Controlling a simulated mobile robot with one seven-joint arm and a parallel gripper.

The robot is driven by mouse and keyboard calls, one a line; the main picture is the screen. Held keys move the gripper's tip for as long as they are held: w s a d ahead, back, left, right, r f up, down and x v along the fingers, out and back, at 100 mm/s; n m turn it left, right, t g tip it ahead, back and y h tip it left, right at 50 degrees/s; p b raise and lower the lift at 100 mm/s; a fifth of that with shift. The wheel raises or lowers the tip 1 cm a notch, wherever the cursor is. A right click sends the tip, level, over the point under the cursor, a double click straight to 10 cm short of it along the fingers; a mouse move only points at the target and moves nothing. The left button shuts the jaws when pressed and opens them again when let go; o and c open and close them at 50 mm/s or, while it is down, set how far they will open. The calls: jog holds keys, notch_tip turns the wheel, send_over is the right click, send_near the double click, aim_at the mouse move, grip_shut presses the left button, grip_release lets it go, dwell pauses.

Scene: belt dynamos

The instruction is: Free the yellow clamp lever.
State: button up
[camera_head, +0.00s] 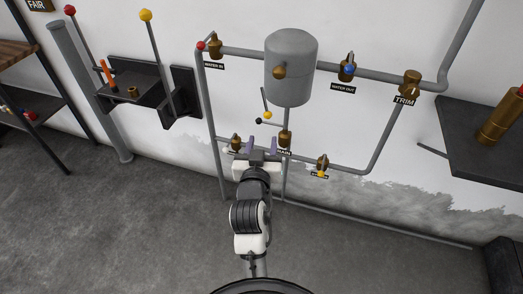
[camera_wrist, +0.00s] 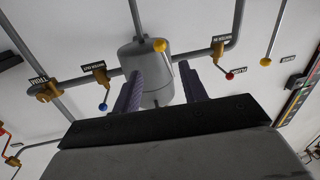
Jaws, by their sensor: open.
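Several yellow-tipped handles are in view, and I cannot tell for sure which is the clamp lever. A tall yellow-balled lever (camera_head: 145,15) rises from the dark wall bracket at the left. A small yellow knob (camera_head: 268,115) is below the tank, close above my gripper. In the wrist view a yellow ball (camera_wrist: 160,45) shows in front of the tank, between and beyond my fingers. My gripper (camera_head: 262,143) has purple fingers and is open and empty, near the MAIN valve. Its fingers also show in the wrist view (camera_wrist: 160,78).
A grey tank (camera_head: 291,65) hangs on the wall among pipes and brass valves. The dark bracket shelf (camera_head: 138,72) holds an orange-handled item. A dark shelf (camera_head: 490,140) with a brass cylinder stands at the right. The floor in front is clear.

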jog(key=shift+s+a, duration=0.1)
jog(key=shift+s, duration=0.45)
jog(key=shift+a, duration=0.15)
jog(key=shift+c, duration=1.3)
jog(key=w+a+r+t+y, duration=0.1)
jog(key=a+y, duration=0.1)
jog(key=a, duration=0.1)
jog(key=a+r+t+y, duration=0.1)
jog(key=a+y, duration=0.2)
jog(key=a, duration=0.1)
jog(key=w+a+r+t+y, duration=0.1)
jog(key=a+y, duration=0.1)
jog(key=a, duration=0.2)
jog(key=shift+w+r+m, duration=0.2)
jog(key=shift+w+m, duration=0.1)
grip_shut()
jog(key=a+r+m+t+y, duration=0.2)
jog(key=a+r+m+t, duration=0.25)
jog(key=m, duration=0.25)
jog(key=m+g+h+p, duration=0.4)
jog(key=m+g+h, duration=0.6)
jog(key=m+h, duration=1.75)
send_near(265, 104)
jog(key=d+m+y, duration=0.1)
jog(key=w+d+m+y, duration=0.1)
jog(key=y, duration=0.1)
jog(key=d+r+m+y, duration=0.1)
jog(key=d+m, duration=0.1)
jog(key=shift+w+y, duration=0.25)
